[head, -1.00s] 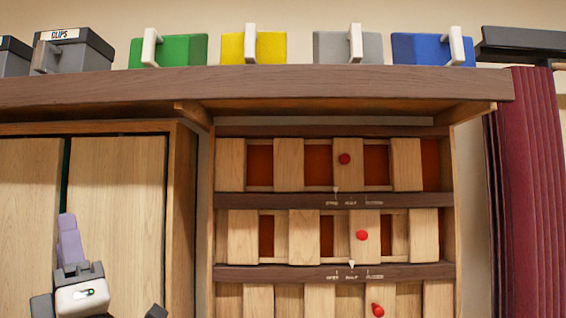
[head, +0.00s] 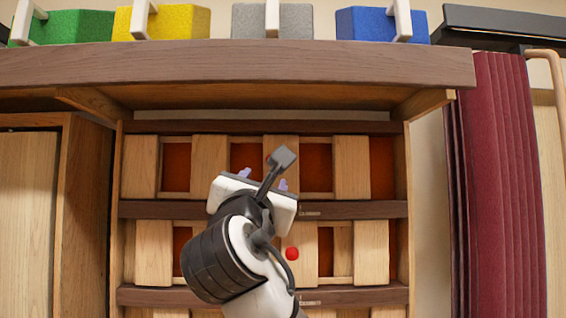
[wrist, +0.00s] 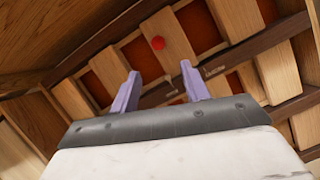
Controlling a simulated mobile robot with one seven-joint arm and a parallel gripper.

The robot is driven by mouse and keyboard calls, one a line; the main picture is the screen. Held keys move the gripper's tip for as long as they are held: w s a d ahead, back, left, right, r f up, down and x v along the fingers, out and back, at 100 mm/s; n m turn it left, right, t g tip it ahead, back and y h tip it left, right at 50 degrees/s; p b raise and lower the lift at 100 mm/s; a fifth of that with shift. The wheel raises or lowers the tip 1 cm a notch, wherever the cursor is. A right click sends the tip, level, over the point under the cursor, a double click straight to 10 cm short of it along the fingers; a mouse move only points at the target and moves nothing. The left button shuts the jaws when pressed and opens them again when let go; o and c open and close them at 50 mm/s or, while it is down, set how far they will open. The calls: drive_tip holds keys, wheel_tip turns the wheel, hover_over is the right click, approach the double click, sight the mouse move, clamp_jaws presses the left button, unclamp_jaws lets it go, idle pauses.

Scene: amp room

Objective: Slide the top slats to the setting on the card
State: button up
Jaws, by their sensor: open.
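The top slats (head: 352,165) are pale wooden boards in a row, with dark red gaps between them. In the wrist view, the top row's red knob (wrist: 157,43) stands on one slat (wrist: 168,38), beyond and between my fingertips. My gripper (head: 263,178) is open in front of the top row, its two purple fingers apart with nothing between them. It also shows in the wrist view (wrist: 160,72). Small lettering shows on the rail below the top row (wrist: 215,70), too small to read. No setting card is recognisable.
A second slat row below has its own red knob (head: 292,254). A dark shelf (head: 230,65) overhangs the rows and carries green, yellow, grey and blue boxes (head: 365,25). A maroon curtain (head: 497,180) hangs at right, and a wooden cabinet (head: 28,215) stands at left.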

drive_tip(key=p+x, duration=0.6)
drive_tip(key=x, duration=0.6)
drive_tip(key=shift+w+r, duration=0.25)
drive_tip(key=shift+r, duration=0.05)
drive_tip(key=shift+w, duration=0.5)
drive_tip(key=shift+s, duration=0.1)
clamp_jaws()
